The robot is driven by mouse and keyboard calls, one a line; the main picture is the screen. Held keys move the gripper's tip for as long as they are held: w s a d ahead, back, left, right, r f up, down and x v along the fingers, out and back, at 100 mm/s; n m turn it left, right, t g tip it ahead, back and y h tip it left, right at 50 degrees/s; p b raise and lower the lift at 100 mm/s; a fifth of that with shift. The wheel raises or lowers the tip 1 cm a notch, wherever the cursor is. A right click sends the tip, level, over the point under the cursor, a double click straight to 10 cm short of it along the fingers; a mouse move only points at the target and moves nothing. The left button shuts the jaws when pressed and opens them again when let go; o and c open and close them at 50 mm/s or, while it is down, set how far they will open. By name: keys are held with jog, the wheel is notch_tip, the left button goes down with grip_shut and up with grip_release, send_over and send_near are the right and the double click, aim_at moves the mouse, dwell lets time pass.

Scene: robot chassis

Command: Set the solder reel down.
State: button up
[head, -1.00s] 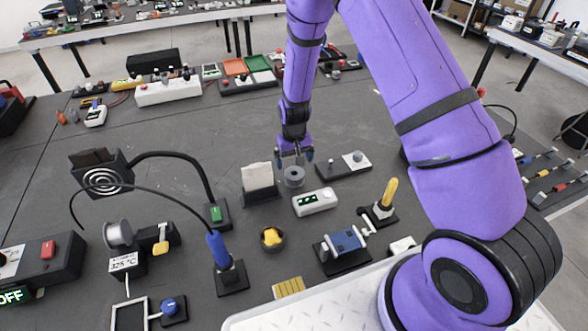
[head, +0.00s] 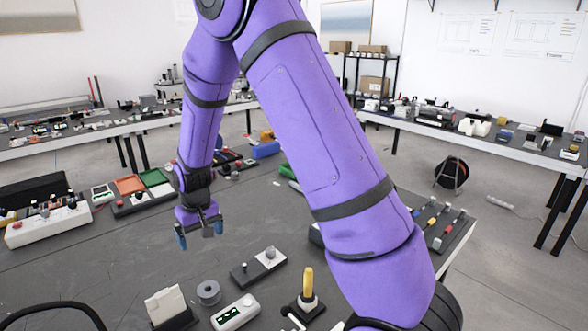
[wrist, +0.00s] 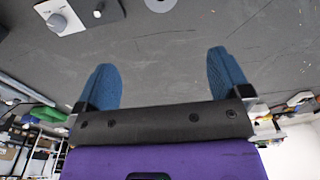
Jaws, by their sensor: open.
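The solder reel (head: 208,293), a small grey spool with a round hole, lies flat on the dark table near the front in the head view. In the wrist view a pale round piece of it (wrist: 159,5) shows, cut off by the top edge. My gripper (head: 200,236) is open and empty, above the table and apart from the reel, further back in the head view. Its two blue fingertips stand wide apart in the wrist view (wrist: 163,65), with only bare table between them.
A dark plate with a grey knob (head: 258,266) lies right of the reel. A white device with a green display (head: 234,312) and a white card in a holder (head: 166,306) stand close in front. Orange and green trays (head: 130,184) lie further back.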

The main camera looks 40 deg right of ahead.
jog(key=s+d+r+t, duration=0.1)
jog(key=s+d+r, duration=0.1)
jog(key=s+r, duration=0.6)
jog(key=s+d+r+t, duration=0.1)
jog(key=s+r, duration=0.3)
jog(key=r, duration=0.8)
jog(key=s+d+r+t, duration=0.1)
jog(key=s+r, duration=0.3)
jog(key=s, duration=0.5)
jog(key=s+d+r+t, duration=0.1)
jog(key=s+r, duration=0.3)
jog(key=s, duration=0.6)
jog(key=shift+d+r, duration=0.25)
jog(key=shift+d, duration=0.25)
